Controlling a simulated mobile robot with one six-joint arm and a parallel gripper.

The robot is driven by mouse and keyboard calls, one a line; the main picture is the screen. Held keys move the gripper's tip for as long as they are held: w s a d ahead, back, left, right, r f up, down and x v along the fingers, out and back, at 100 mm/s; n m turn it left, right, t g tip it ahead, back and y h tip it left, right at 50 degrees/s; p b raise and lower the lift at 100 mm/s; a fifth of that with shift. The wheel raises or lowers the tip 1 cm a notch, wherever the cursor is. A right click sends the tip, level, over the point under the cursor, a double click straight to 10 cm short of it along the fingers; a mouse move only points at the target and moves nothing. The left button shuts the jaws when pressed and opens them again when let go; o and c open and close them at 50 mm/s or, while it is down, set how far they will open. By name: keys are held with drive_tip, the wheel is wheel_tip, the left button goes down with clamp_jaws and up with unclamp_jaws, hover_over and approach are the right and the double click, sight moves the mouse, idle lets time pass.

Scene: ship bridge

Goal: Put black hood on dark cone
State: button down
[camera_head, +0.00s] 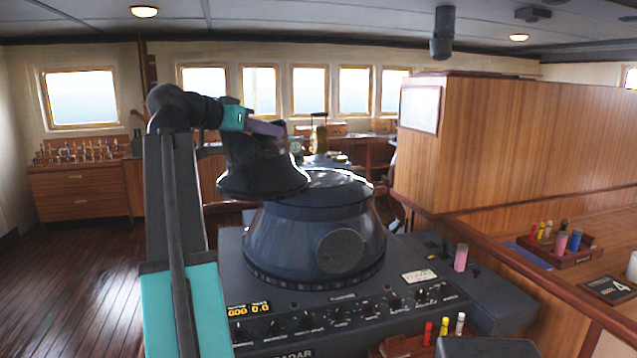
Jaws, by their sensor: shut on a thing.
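The black hood (258,173) is a flared, bell-like piece with its wide end down. My gripper (268,128) is shut on its upper part and holds it in the air. The dark cone (318,232) is a broad, blue-black tapered body standing on the radar console, with a round plate on its front. In the picture the hood overlaps the upper left of the cone's top (335,180). The hood looks upright or only slightly tilted. I cannot tell how far it is from the cone in depth, or whether they touch.
The radar console (330,318) has a row of knobs and a lit display. A pink cylinder (461,257) stands on its right side. A wooden partition (520,140) and rail rise at the right. Small coloured pens stand in front (443,330). Open floor lies left.

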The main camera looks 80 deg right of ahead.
drive_tip(key=s+r+m+g+y, duration=0.1)
drive_tip(key=s+r+m+g, duration=0.1)
drive_tip(key=s, duration=1.1)
drive_tip(key=shift+a+r+y+b, duration=0.25)
drive_tip(key=shift+r+y+b, duration=0.15)
drive_tip(key=shift+r+b, duration=0.05)
drive_tip(key=shift+d, duration=0.1)
drive_tip(key=w+d+f+p, duration=0.1)
drive_tip(key=d+p, duration=0.2)
drive_tip(key=d, duration=1.1)
drive_tip(key=shift+w+d+f, duration=0.15)
drive_tip(key=shift+d+f, duration=0.05)
drive_tip(key=shift+d, duration=0.1)
drive_tip(key=shift+d+f+p, duration=0.3)
drive_tip(key=shift+f+p, duration=0.1)
drive_tip(key=shift+f, duration=0.5)
drive_tip(key=shift+d+f+p, duration=0.25)
drive_tip(key=shift+f+p, duration=0.1)
drive_tip(key=shift+f, duration=0.7)
